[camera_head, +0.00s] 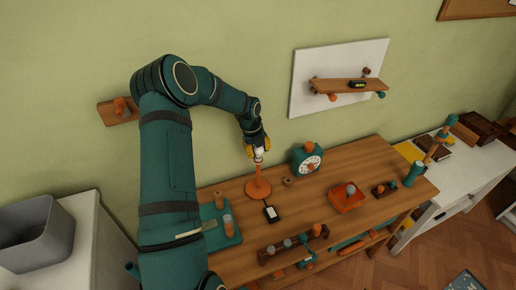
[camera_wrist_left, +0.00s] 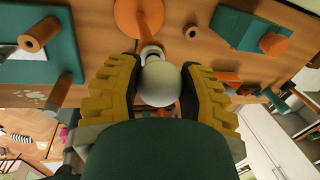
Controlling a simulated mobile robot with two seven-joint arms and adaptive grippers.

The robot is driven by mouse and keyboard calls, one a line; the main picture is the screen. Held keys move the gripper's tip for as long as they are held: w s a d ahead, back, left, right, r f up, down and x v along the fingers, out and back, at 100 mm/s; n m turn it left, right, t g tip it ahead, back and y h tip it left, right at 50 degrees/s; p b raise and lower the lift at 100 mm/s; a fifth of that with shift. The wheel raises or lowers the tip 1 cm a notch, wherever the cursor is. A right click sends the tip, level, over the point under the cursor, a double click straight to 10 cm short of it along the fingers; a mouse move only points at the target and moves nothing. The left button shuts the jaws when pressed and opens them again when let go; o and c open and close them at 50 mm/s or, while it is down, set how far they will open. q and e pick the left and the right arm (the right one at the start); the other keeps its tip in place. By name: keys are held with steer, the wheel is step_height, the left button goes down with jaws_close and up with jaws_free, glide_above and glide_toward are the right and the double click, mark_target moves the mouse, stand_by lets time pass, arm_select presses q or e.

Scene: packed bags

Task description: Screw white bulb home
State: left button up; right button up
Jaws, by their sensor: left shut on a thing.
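The white bulb (camera_wrist_left: 162,83) sits between the yellow ribbed fingers of my left gripper (camera_wrist_left: 165,95), which is shut on it. In the head view the bulb (camera_head: 259,151) shows small and pale at the top of an orange stand (camera_head: 258,186) on the wooden bench. My left gripper (camera_head: 257,147) comes down on it from above. A light collar shows just beyond the bulb in the wrist view, in line with the orange base (camera_wrist_left: 138,18). I cannot tell how deep the bulb sits in the socket. My right gripper is not in view.
A teal clock (camera_head: 306,160) stands right of the stand, with a small wooden ring (camera_head: 288,182) between. A black-and-white card (camera_head: 271,213) lies in front. An orange tray (camera_head: 346,198) and a pegged wooden rack (camera_head: 292,245) are farther right and front. A teal block (camera_head: 218,232) stands left.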

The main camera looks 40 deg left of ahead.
arm_select(q)
steer(key=shift+r+m+p, duration=0.1)
steer(key=shift+m+p, duration=0.5)
steer(key=shift+m, duration=0.4)
steer(key=shift+w+m, duration=0.1)
steer(key=shift+m, duration=0.6)
steer(key=shift+h, duration=0.3)
steer(key=shift+m+g+p, duration=0.3)
steer(key=shift+m+p, duration=0.25)
steer(key=shift+m, duration=1.15)
steer(key=o, duration=0.8)
